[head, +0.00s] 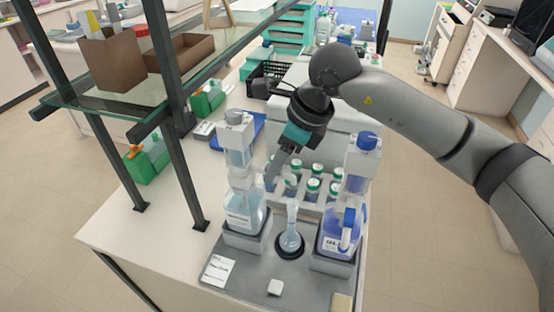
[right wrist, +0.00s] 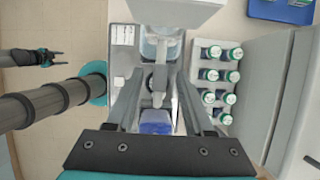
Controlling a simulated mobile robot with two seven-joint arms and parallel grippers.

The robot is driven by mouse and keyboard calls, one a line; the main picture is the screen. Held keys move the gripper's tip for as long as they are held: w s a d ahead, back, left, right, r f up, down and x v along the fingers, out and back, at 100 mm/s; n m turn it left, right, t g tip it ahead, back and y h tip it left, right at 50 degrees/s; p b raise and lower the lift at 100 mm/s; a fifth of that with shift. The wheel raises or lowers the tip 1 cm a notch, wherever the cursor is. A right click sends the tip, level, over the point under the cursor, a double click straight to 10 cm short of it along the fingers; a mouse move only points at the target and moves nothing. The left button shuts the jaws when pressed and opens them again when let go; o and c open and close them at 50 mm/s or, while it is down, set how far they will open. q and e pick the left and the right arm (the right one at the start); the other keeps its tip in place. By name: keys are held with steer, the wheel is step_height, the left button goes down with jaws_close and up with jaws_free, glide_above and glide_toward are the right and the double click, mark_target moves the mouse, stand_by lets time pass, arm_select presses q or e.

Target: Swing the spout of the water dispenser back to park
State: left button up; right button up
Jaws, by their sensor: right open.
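Two dispenser bottles stand on a grey station (head: 245,268). The left one (head: 243,210) has a pale head (head: 236,120); the right one (head: 342,232) has a blue cap (head: 367,141) and blue front part. The labels are too small to tell which is water. A small clear flask (head: 291,240) stands between them. My right gripper (head: 273,178) is open above the station, behind the flask. In the right wrist view its fingers (right wrist: 158,78) lie either side of a pale bar (right wrist: 158,98), perhaps a spout; contact cannot be told. My left gripper (right wrist: 50,57) shows small there, away from the station.
Several green-capped vials (head: 313,186) stand in a rack behind the bottles. A glass shelf with dark posts (head: 184,150) and brown boxes (head: 112,62) rises at the left. A white box-shaped unit (head: 300,75) stands behind. The bench's front left is clear.

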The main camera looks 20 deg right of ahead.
jaws_close()
stand_by(0.4)
stand_by(1.0)
